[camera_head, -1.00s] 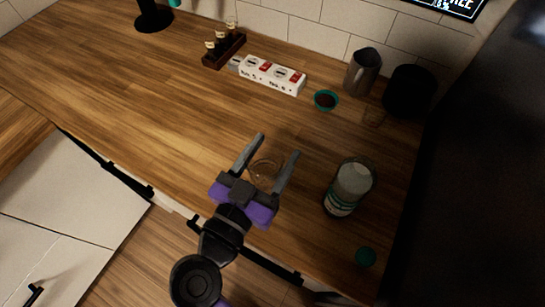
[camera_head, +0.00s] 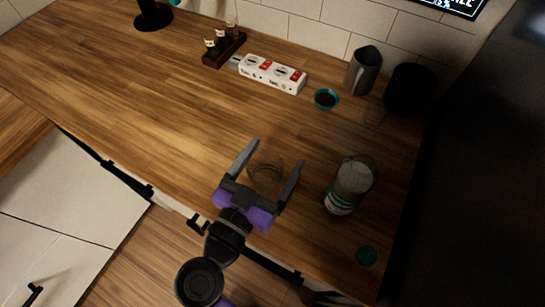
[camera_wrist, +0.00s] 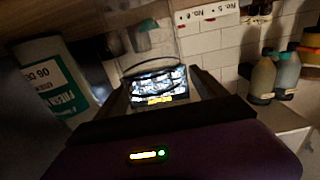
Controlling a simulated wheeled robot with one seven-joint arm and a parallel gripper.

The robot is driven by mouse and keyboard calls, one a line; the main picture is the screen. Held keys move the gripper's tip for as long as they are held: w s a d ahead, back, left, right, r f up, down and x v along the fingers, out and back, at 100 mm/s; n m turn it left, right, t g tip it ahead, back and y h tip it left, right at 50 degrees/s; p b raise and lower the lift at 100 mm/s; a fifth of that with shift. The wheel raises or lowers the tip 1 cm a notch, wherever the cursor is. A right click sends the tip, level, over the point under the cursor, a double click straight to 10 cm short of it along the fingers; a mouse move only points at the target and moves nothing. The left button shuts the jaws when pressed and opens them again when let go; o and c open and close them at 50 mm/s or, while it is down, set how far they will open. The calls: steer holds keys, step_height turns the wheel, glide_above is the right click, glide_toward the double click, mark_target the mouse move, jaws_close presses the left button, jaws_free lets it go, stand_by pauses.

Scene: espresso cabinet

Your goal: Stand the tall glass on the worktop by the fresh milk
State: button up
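The tall glass (camera_head: 265,178) is clear and faint in the head view. It appears upright on the worktop (camera_head: 140,95), between the fingers of my gripper (camera_head: 279,153). The fingers are spread apart, with a gap on at least one side of the glass. In the wrist view, the clear glass wall (camera_wrist: 150,30) shows beyond my gripper. The fresh milk (camera_head: 350,188) is a bottle with a white and green label, standing to the right of the glass and apart from it. It also shows at the left of the wrist view (camera_wrist: 55,80).
A teal bowl (camera_head: 326,100), a metal pitcher (camera_head: 362,72), a black container (camera_head: 409,90) and a white block with red markings (camera_head: 271,74) stand at the back. The worktop's left side is largely clear.

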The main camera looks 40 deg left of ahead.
mark_target(257, 186)
steer(key=shift+r, duration=0.1)
steer(key=shift+r+p, duration=0.25)
steer(key=shift+p, duration=0.15)
steer(key=b+v, duration=0.1)
steer(key=v, duration=0.2)
steer(key=b+v, duration=0.1)
steer(key=v, duration=0.3)
steer(key=b+v, duration=0.1)
steer(key=v, duration=0.2)
steer(key=shift+s+f, duration=0.25)
steer(key=shift+s, duration=0.1)
steer(key=shift+s+d+r, duration=0.1)
steer(key=shift+s+d, duration=0.1)
steer(key=shift+s, duration=0.45)
steer(key=shift+s, duration=0.1)
